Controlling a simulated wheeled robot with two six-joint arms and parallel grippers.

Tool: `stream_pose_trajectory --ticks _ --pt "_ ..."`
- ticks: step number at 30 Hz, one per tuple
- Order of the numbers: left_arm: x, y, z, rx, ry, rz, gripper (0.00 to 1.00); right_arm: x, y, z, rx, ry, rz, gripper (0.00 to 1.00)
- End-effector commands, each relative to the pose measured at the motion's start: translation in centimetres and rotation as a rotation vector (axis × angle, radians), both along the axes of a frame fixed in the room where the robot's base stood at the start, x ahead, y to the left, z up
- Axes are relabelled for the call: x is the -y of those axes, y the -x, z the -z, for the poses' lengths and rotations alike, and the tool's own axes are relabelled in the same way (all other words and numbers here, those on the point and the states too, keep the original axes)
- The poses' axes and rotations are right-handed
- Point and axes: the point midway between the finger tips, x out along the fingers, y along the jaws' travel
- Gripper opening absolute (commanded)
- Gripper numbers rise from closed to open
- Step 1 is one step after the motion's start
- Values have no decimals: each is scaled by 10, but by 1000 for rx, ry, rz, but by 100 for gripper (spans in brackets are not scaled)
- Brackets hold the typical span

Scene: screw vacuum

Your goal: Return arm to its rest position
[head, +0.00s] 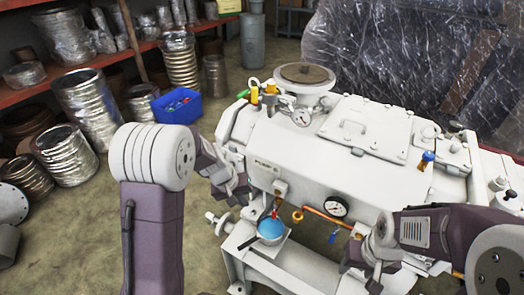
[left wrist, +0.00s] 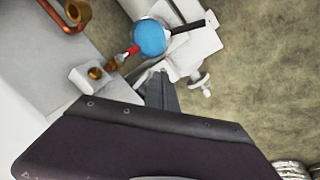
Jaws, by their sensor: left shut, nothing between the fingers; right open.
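My left gripper (head: 241,197) is shut and empty beside the left end of the white vacuum machine (head: 290,155). In the left wrist view its closed fingers (left wrist: 161,78) point toward a blue round dish (left wrist: 149,38) and do not hold it. The dish (head: 271,229) is on a white bracket at the machine's lower front, below a small red-handled valve (head: 275,214). My right gripper (head: 370,278) is low in front of the machine, near the bottom edge of the head view. Its fingers show only partly and hold nothing that I can see.
A pressure gauge (head: 337,207) and a copper pipe (head: 323,217) stick out of the machine's front near my right arm. A blue bin (head: 176,107) and several metal ducts (head: 86,105) stand on the floor at left. Concrete floor (head: 212,260) is free at lower left.

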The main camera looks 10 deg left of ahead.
Motion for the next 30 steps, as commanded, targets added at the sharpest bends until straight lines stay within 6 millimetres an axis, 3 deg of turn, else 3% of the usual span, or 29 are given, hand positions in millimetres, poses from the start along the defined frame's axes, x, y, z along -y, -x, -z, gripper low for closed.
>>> stream_pose_trajectory --ticks 4,7,11,15,18,20,30 --pt "4 -2 -6 16 -2 10 0 0 0 0 0 0 0 50" --pt "14 2 -30 63 -12 48 0 0 0 0 0 0 0 50" --pt "17 62 -42 47 -98 175 0 0 0 0 0 0 0 50" --pt "1 133 -31 -26 -204 276 0 0 0 0 0 0 0 50" --pt "-16 172 -14 -111 -264 292 0 0 0 0 0 0 0 50" --pt "-14 167 -54 -101 -257 274 0 0 0 -38 -2 0 0 50" --pt "-14 166 -177 -102 -256 274 0 0 0 -162 0 0 0 50"
